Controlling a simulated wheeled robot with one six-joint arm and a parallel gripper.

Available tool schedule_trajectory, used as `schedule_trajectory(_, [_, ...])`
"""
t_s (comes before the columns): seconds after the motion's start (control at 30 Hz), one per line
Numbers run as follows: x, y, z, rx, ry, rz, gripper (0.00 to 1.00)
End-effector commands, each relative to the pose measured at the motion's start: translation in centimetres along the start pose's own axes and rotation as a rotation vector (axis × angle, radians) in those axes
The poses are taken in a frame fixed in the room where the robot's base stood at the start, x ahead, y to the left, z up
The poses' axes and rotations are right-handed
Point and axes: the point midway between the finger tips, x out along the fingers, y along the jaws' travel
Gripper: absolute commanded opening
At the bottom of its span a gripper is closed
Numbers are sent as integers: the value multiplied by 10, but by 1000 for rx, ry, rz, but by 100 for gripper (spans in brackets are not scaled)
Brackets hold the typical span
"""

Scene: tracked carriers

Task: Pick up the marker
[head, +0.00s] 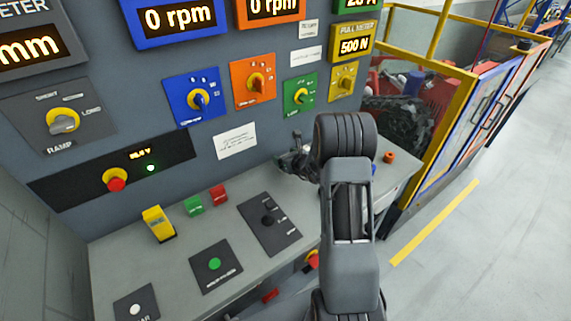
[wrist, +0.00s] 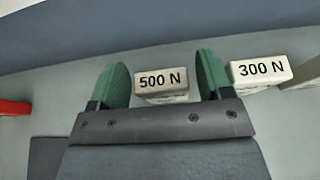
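In the wrist view my gripper (wrist: 163,62) has its two green fingers spread apart. A pale block marker labelled "500 N" (wrist: 162,83) stands on the grey counter, showing in the gap between the fingers. I see no finger clearly touching it. A second pale block labelled "300 N" (wrist: 260,70) stands just right of the right finger. In the head view my arm hides most of the gripper; a dark part of it (head: 296,160) shows at the left of the arm. The blocks cannot be made out there.
Another pale block (wrist: 301,82) is at the wrist view's right edge, and a red object (wrist: 14,108) at its left. On the counter (head: 185,262) are yellow (head: 157,222), green (head: 193,205) and red (head: 218,194) pieces. The pull meter (head: 353,43) reads 500 N.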

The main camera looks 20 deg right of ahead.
Motion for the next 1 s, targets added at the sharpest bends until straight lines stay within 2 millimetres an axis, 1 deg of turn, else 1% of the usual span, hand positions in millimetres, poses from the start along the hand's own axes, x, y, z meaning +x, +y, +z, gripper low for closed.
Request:
schedule_trajectory(0.03, [0, 0, 0, 0, 0, 0, 68])
schedule_trajectory(0.07, [0, 0, 0, 0, 0, 0, 65])
schedule_trajectory(0.43, [0, 0, 0, 0, 0, 0, 29])
schedule_trajectory(0.77, [-1, 0, 3, -1, -2, 0, 29])
schedule_trajectory(0.87, [-4, 0, 9, -2, -2, -1, 29])
schedule_trajectory(0.93, [-7, 0, 16, -3, -4, -1, 29])
schedule_trajectory(1.0, [-12, 0, 29, -5, -6, -2, 29])
